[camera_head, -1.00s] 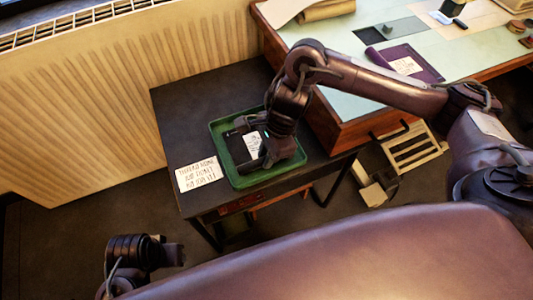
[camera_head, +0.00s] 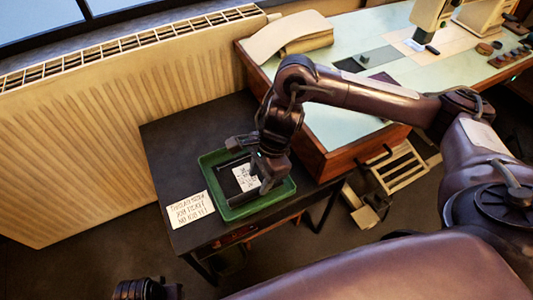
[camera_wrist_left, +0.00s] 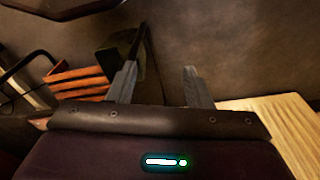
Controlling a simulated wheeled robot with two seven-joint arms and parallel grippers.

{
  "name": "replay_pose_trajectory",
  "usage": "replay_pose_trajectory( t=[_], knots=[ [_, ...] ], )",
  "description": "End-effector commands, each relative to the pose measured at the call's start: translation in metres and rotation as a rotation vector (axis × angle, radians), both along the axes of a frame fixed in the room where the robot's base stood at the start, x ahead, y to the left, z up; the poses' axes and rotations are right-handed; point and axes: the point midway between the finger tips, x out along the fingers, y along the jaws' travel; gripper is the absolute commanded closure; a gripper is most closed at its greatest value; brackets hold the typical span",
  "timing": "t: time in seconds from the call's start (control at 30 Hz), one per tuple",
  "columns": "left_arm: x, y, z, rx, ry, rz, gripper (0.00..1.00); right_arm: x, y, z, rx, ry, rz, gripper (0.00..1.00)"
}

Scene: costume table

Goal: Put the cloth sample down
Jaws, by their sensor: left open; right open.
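A dark cloth sample (camera_head: 228,182) with a white label lies in the green tray (camera_head: 206,163) on the small black table. My right gripper (camera_head: 254,165) is open over the tray, with its fingers apart around the label area. It hides part of the sample, and I cannot tell whether the fingers touch it. My left gripper (camera_head: 150,289) is cut off at the lower left of the head view. In the left wrist view, the left gripper (camera_wrist_left: 160,84) is open and empty, with floor behind it.
A paper note (camera_head: 187,210) lies on the black table (camera_head: 165,140) left of the tray. A radiator (camera_head: 70,150) stands behind. A larger desk with a pale green top (camera_head: 340,120) stands at the right, with a purple piece (camera_head: 384,78) partly behind my right arm.

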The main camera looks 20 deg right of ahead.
Motion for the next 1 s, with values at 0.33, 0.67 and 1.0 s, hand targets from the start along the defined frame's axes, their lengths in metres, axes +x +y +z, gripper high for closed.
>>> replay_pose_trajectory(
  t=[0.33, 0.67, 1.0],
  knots=[
    [-0.004, 0.01, -0.063, 0.003, -0.019, 0.028, 0.54, 0.001, -0.016, 0.058, -0.001, -0.003, -0.001, 0.58],
    [-0.009, 0.015, -0.086, 0.005, -0.03, 0.038, 0.54, 0.0, -0.021, 0.074, 0.0, 0.001, 0.0, 0.58],
    [-0.009, 0.015, -0.087, 0.005, -0.03, 0.038, 0.54, 0.0, -0.02, 0.074, 0.0, 0.001, 0.0, 0.58]
  ],
)
